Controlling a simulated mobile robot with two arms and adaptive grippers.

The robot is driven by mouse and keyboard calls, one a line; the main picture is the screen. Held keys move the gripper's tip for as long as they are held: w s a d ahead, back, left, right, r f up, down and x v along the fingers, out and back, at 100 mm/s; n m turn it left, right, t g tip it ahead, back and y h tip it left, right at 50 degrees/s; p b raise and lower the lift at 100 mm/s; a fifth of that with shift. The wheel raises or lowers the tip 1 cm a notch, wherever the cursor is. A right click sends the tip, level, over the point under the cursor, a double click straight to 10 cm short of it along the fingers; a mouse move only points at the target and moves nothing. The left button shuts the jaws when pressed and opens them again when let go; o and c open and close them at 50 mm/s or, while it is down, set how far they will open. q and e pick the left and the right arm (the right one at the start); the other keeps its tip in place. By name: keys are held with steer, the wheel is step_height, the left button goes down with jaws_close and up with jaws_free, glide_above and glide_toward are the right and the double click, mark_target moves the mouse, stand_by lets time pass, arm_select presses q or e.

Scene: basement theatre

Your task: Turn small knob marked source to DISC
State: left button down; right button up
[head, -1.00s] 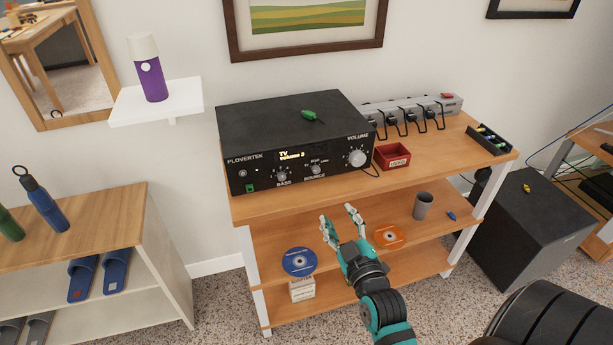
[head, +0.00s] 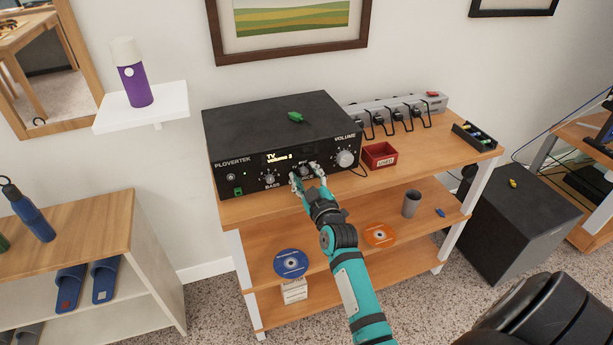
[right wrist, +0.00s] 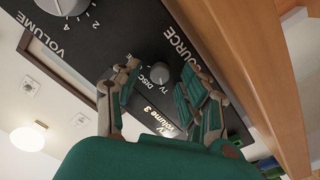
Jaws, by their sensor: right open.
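The black Plovertek amplifier (head: 280,140) stands on the top shelf of a wooden rack. Its display (head: 279,157) reads "TV" and "Volume 3". The small source knob (right wrist: 160,73) shows in the right wrist view, with the words SOURCE, TV and DISC around it. My right gripper (head: 307,179) is open at the amplifier's front, its fingers on either side of the small knob. It also shows in the right wrist view (right wrist: 160,85). I cannot tell whether the fingers touch the knob. In the head view the fingers partly hide the knob and its labels. My left gripper is not in view.
The volume knob (head: 345,158) is right of the small knob and the bass knob (head: 269,179) left. A red box (head: 379,155) and a power strip (head: 400,112) with plugs stand to the right. A green object (head: 297,117) lies on the amplifier.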

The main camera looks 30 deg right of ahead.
jaws_close()
stand_by(0.3)
steer(key=shift+r+m+p, duration=0.1)
steer(key=shift+m+p, duration=0.7)
steer(key=shift+m, duration=0.1)
steer(key=m+p, duration=0.2)
steer(key=m, duration=0.1)
steer(key=shift+m, duration=0.3)
steer(key=m+p, duration=0.1)
steer(key=m, duration=0.2)
steer(key=shift+m+p, duration=0.6)
steer(key=shift+m, duration=1)
